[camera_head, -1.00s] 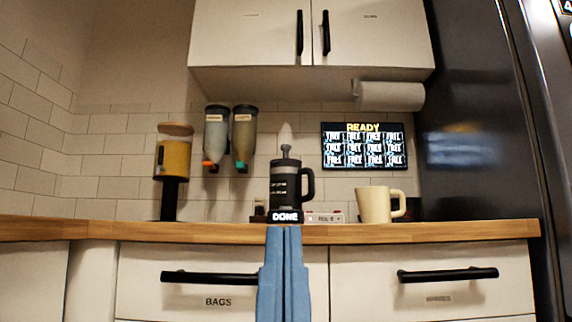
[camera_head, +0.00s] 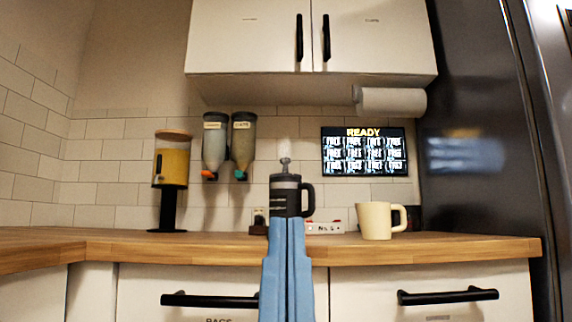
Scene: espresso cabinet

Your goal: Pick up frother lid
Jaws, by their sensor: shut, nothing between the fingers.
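The frother (camera_head: 291,204) is a dark grey jug with a black handle on its right, standing on the wooden counter. Its grey lid (camera_head: 285,178), with a thin knob on top, sits on the jug. My gripper (camera_head: 287,222) is the blue pair of fingers coming up from the bottom centre. The fingers are side by side, shut and empty. Their tips are in front of the lower jug, below the lid, and hide the jug's base. I cannot tell how far they are from it.
A cream mug (camera_head: 374,222) stands right of the frother, with a white power strip (camera_head: 325,227) between them. A yellow-filled dispenser (camera_head: 171,165) stands left. Two wall dispensers (camera_head: 215,142) hang behind. The white cabinet (camera_head: 258,40) overhangs above. The left counter (camera_head: 120,250) has free room.

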